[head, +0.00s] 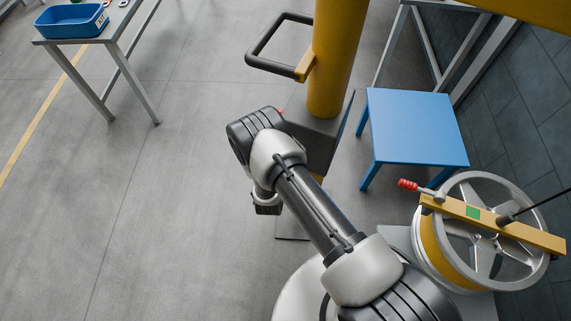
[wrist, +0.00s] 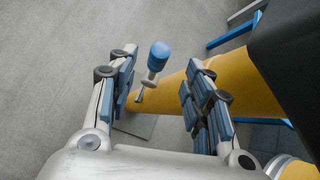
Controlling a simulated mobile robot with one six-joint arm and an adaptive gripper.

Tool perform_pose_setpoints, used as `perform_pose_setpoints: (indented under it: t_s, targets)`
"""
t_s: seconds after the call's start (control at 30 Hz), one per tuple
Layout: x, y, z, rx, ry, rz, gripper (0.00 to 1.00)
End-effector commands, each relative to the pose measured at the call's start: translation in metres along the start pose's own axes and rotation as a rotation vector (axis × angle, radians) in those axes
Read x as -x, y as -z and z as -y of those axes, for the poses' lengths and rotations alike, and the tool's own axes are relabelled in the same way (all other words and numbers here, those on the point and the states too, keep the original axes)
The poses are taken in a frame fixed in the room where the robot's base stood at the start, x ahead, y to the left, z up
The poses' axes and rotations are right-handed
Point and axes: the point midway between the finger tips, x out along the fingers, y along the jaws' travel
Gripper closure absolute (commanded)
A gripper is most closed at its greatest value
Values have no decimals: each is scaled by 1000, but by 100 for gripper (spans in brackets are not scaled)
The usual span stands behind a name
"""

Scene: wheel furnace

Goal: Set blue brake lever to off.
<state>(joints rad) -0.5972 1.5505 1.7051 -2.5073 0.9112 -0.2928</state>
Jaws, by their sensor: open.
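The blue brake lever (wrist: 158,55) shows in the wrist view as a rounded blue knob on a short metal shaft, beside the yellow column (wrist: 245,82). My gripper (wrist: 163,70) is open, with its two padded fingers spread to either side of the lever in the picture. I see no contact between the fingers and the knob, and the depth gap is hard to judge. In the head view my gripper (head: 267,209) hangs low, left of the column base, mostly behind my own arm. The lever cannot be made out in the head view.
A blue stool (head: 415,125) stands right of the yellow column (head: 338,60), which carries a dark handle loop (head: 272,45). A spoked wheel (head: 485,235) with a yellow beam (head: 490,222) and red grip (head: 407,184) is at lower right.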

Motion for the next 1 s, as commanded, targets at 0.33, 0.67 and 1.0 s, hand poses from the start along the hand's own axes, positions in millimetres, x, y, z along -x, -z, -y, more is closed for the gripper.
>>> perform_pose_setpoints:
  t_s: [0.33,0.67,1.0]
  targets:
    - [-81,3,0,-4,3,2,54]
    - [-130,2,0,-3,3,1,54]
    - [-137,0,1,-1,2,1,54]
